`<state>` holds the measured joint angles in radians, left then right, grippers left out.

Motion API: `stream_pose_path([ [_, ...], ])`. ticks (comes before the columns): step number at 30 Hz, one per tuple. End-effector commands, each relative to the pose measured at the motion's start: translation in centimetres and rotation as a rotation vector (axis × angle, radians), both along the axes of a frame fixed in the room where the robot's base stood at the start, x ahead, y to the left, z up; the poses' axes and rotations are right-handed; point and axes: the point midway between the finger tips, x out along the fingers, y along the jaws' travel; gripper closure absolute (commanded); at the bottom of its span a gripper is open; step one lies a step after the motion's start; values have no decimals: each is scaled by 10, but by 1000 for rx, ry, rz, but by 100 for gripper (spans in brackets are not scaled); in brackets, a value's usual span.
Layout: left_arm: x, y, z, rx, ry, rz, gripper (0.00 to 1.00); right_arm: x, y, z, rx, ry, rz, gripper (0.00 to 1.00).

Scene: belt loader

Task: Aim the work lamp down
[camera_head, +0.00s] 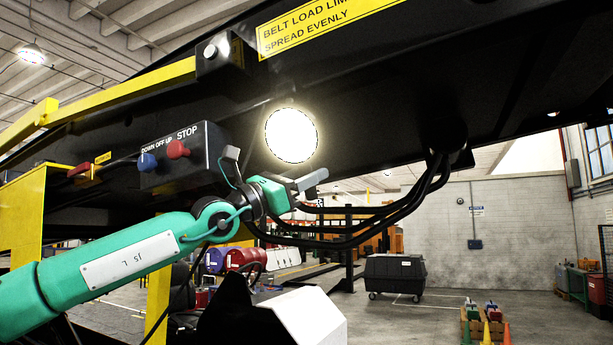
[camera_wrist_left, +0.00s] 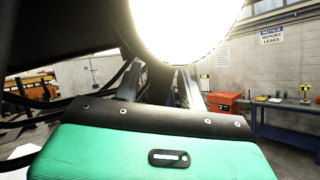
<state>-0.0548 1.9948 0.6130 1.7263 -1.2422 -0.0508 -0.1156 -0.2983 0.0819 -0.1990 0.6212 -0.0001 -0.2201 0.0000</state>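The work lamp (camera_head: 291,135) is a round, lit disc under the dark belt frame, its bright face turned towards my head camera. It glares across the top of the left wrist view (camera_wrist_left: 185,25), and its housing is hidden by the glare. My left gripper (camera_head: 314,190) is just below and to the right of the lamp. Its two grey fingers stand apart with nothing between them, as the left wrist view also shows (camera_wrist_left: 161,82). I cannot tell whether a finger touches the lamp. My right gripper is not in view.
A control box (camera_head: 180,155) with a blue knob and a red stop button is left of the lamp. Black hoses (camera_head: 385,222) loop close below and right of the gripper. The dark belt frame (camera_head: 400,95) slants overhead. A grey cart (camera_head: 395,273) stands far behind.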

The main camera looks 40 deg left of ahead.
Motion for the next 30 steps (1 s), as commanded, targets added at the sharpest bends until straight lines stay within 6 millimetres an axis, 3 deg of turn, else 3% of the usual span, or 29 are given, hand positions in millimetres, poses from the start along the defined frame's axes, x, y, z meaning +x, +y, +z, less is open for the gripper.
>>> stream_pose_path([
  [10,-9,5,-7,-2,-2,0,59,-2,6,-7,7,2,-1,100],
  [30,-93,43,-55,-2,-3,-2,59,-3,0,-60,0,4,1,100],
])
